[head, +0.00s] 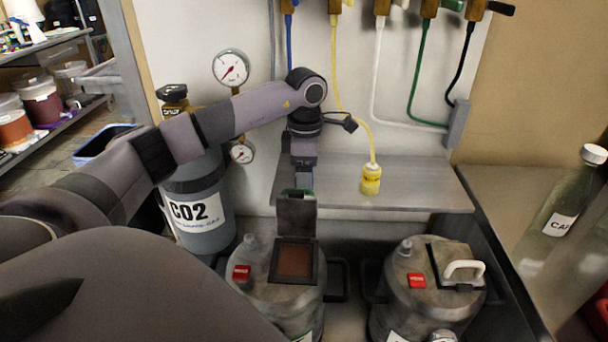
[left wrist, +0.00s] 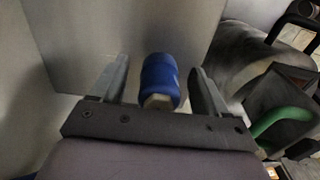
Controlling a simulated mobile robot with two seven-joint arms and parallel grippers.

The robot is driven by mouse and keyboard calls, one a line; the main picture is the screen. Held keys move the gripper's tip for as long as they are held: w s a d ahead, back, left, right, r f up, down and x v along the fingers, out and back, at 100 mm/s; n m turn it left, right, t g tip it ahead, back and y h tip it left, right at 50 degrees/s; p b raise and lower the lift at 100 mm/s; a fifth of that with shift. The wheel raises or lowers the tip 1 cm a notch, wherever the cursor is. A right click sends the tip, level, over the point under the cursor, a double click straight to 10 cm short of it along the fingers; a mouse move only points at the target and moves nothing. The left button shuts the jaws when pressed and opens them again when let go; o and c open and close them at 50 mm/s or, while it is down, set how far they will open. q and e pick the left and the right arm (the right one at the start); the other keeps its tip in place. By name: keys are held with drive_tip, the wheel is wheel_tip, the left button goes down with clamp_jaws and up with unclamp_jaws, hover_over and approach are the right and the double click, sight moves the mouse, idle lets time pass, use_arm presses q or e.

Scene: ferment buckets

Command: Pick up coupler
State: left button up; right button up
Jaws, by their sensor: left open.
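A blue coupler (left wrist: 160,78) with a pale nut end shows in the left wrist view. It lies between the two spread fingers of my left gripper (left wrist: 160,85), with a gap visible on each side. In the head view my left gripper (head: 303,172) points down at the left part of the shelf, and my arm hides the blue coupler there. A yellow coupler (head: 371,180) hangs on a yellow hose to the right, at the shelf. My right gripper is not in view.
The metal shelf (head: 425,188) runs under the hoses. Below it stand two metal buckets; the left bucket (head: 270,300) has its hatch lid (head: 296,215) raised close below my gripper. The right bucket (head: 410,300) has its hatch shut. A CO2 cylinder (head: 197,240) stands left.

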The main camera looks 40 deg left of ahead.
use_arm(q)
drive_tip(key=c, duration=1.2)
drive_tip(key=shift+r, duration=0.45)
drive_tip(key=r, duration=0.2)
drive_tip(key=shift+s+a+r+b, duration=0.1)
drive_tip(key=shift+s+r+b, duration=0.2)
drive_tip(key=shift+b, duration=0.05)
drive_tip(key=shift+s+a+b, duration=0.45)
drive_tip(key=shift+s+b, duration=0.3)
drive_tip(key=shift+s, duration=2.1)
drive_tip(key=shift+s+a+b, duration=0.5)
drive_tip(key=shift+s+b, duration=0.25)
drive_tip(key=shift+s, duration=2.1)
drive_tip(key=shift+s+a+b, duration=0.45)
drive_tip(key=shift+s+b, duration=0.3)
drive_tip(key=shift+s, duration=2.1)
